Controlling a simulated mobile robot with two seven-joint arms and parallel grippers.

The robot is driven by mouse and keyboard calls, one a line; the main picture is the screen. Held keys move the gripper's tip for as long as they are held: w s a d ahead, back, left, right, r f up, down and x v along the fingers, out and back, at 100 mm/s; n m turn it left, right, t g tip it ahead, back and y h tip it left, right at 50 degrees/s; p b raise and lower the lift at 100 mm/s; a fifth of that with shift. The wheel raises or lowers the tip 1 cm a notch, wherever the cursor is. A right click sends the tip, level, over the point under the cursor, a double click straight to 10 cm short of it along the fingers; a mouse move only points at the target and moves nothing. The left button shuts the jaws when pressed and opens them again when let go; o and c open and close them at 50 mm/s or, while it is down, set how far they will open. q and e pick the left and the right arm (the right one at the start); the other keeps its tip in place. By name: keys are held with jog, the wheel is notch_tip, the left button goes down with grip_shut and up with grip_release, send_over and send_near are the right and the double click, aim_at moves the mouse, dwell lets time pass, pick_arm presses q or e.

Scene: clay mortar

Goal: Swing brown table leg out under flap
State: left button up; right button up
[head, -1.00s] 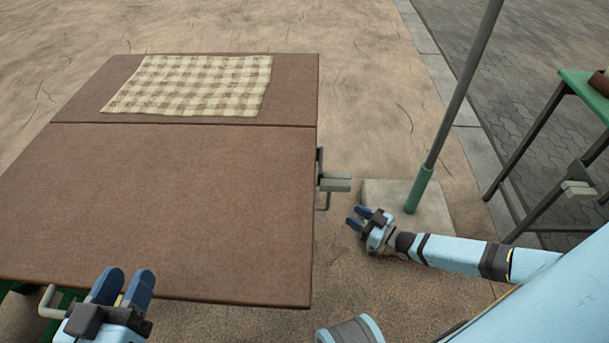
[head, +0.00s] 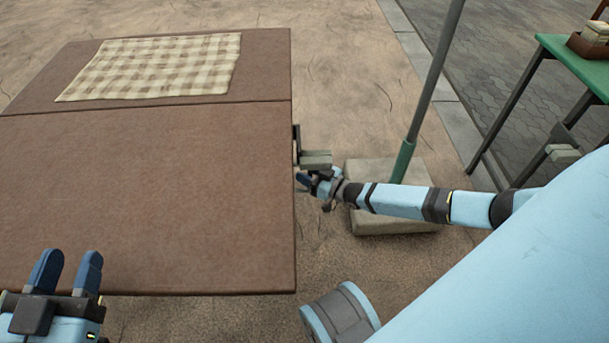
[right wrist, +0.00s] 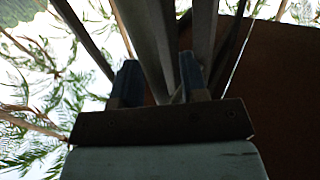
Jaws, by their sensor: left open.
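The brown table (head: 150,190) has a seam across it and a far section (head: 265,75) lying level with the near one. A grey bracket-like piece (head: 316,159) sticks out at its right edge; the leg beneath is mostly hidden in the head view. My right gripper (head: 306,180) is just below this piece, its fingertips partly hidden. In the right wrist view its fingers (right wrist: 158,80) are apart, with a grey bar (right wrist: 150,45) running up between or just beyond them; contact is unclear. My left gripper (head: 68,260) is open and empty over the table's near left part.
A checked cloth (head: 150,68) lies on the far section. A grey pole in a green sleeve (head: 403,160) stands on a pale base block (head: 395,220) right of the table, close under my right arm. A green table (head: 575,60) with a brown box (head: 590,45) stands at the far right.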

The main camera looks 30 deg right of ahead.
jog(key=shift+w+a, duration=0.2)
jog(key=shift+w, duration=0.2)
jog(key=shift+c, duration=0.2)
grip_shut()
jog(key=shift+s+a, duration=0.1)
jog(key=shift+s, duration=0.05)
